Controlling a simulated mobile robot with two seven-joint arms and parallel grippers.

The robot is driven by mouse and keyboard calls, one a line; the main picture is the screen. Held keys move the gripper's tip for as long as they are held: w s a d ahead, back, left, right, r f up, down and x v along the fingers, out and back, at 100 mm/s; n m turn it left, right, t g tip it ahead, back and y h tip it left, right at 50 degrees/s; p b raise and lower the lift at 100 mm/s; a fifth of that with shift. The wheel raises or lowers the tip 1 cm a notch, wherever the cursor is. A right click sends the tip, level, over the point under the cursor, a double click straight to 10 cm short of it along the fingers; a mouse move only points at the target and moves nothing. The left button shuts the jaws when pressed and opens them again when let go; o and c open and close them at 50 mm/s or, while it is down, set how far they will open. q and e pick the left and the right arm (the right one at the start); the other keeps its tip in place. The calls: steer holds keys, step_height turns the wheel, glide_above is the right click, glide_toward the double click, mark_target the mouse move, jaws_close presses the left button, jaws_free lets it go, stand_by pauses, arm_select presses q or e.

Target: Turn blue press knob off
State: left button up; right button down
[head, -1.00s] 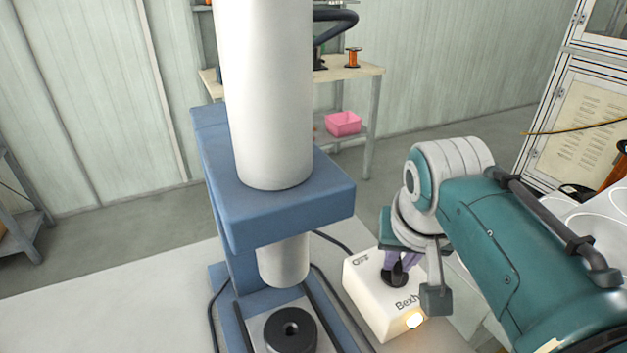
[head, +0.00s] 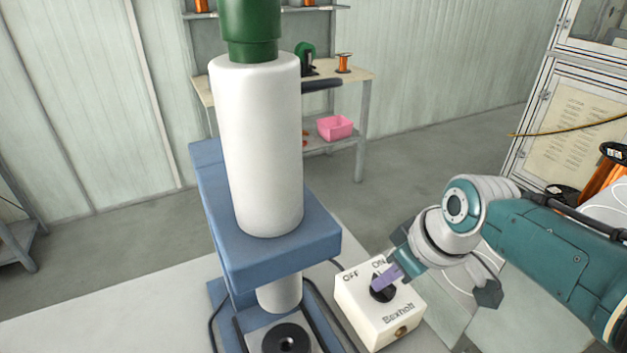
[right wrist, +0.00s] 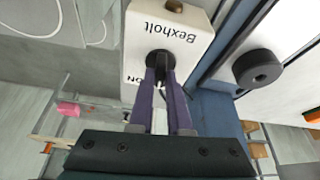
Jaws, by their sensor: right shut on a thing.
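The knob (head: 382,292) of the blue press is black and sits on top of a white control box (head: 360,322) marked OFF, ON and Bexholt. My right gripper (head: 386,281) reaches it from the right, and its purple fingers are shut on the knob. The right wrist view shows the knob (right wrist: 160,60) between the two fingertips (right wrist: 161,74). The fingers hide part of the knob, so I cannot tell exactly where it points. The lamp (head: 401,331) on the box front looks dark. My left gripper is not in view.
The blue press (head: 270,250), with a white cylinder (head: 258,150) and green top (head: 249,28), stands just left of the box. A dark ring (head: 287,340) lies at its base. Dark cables run around the base. A back table holds a copper spool (head: 343,63); a pink bin (head: 335,128) sits below.

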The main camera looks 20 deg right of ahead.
steer(key=n, duration=0.1)
steer(key=n+y+b, duration=0.1)
steer(key=shift+d+f+n, duration=0.15)
steer(key=shift+n, duration=0.15)
steer(key=shift+w+n+g+y+b, duration=0.1)
steer(key=shift+n+g+y+b, duration=0.35)
steer(key=shift+n, duration=0.65)
steer(key=c, duration=0.9)
jaws_free()
steer(key=shift+o, duration=0.2)
steer(key=p+v, duration=0.3)
steer(key=v, duration=0.7)
